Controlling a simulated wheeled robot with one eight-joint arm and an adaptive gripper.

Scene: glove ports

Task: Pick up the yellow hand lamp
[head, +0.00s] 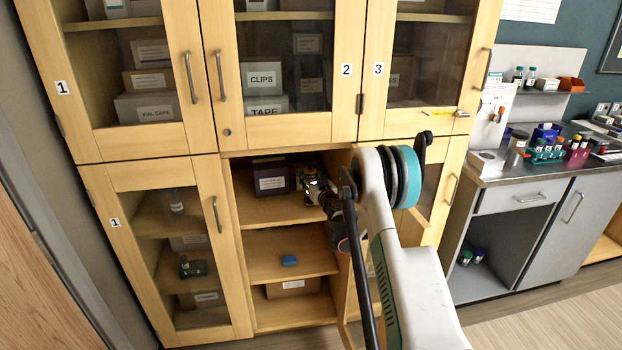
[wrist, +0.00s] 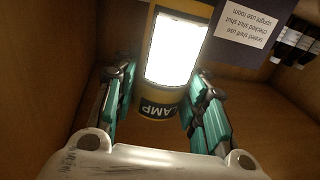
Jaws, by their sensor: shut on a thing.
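The yellow hand lamp (wrist: 158,105) stands between my gripper's two fingers in the wrist view, with a bright white panel and a dark label reading LAMP. My gripper (wrist: 158,112) has its teal-padded fingers shut on the lamp, one on each side. In the head view my gripper (head: 314,187) reaches into the upper open compartment of the lower middle cabinet, at its right part. The lamp is mostly hidden there by the gripper. I cannot tell whether the lamp touches the shelf.
A dark labelled box (head: 272,178) stands left of my gripper; it also shows in the wrist view (wrist: 246,28). A blue object (head: 289,260) lies on the shelf below. The compartment walls and an open door are close to my arm.

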